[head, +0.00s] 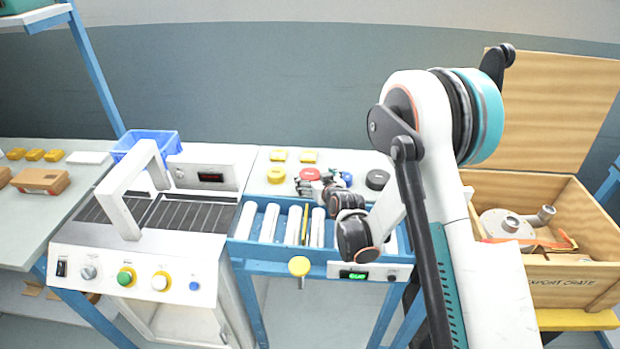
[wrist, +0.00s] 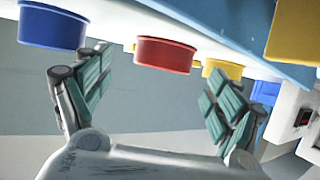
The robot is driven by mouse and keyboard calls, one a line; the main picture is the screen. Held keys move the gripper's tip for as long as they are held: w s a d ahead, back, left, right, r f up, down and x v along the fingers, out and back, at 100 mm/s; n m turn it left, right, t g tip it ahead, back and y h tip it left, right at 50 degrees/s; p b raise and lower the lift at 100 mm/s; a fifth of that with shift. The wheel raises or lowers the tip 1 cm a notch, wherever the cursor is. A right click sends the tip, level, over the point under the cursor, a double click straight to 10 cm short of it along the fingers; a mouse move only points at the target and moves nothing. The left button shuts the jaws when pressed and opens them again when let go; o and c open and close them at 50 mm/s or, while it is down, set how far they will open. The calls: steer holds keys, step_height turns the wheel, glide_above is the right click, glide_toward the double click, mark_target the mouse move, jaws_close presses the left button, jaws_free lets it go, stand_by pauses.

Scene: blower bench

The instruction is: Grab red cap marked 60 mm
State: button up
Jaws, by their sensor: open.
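A red cap (head: 309,173) stands on the white bench top, partly hidden behind my gripper in the head view. In the wrist view the red cap (wrist: 165,55) appears between the two spread fingers, just beyond them, with no visible contact. No 60 mm mark is readable. My gripper (head: 313,186) is open and empty; its green-padded fingers (wrist: 153,80) are spread wide in the wrist view. A blue cap (head: 346,178) is to the right of the red one in the head view and at the left in the wrist view (wrist: 52,28).
A yellow cap (head: 276,175) lies left of the red one, a black cap (head: 377,180) to the right. Yellow blocks (head: 309,156) lie behind. Rollers (head: 270,222) run along the bench front. A white machine (head: 135,240) stands left, a wooden crate (head: 570,284) right.

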mark_target(311, 175)
steer(key=x, duration=0.3)
steer(key=shift+w+a+b, duration=0.1)
steer(key=shift+a+b, duration=0.1)
steer(key=shift+b, duration=0.2)
steer(key=c, duration=1)
steer(key=shift+r, duration=0.1)
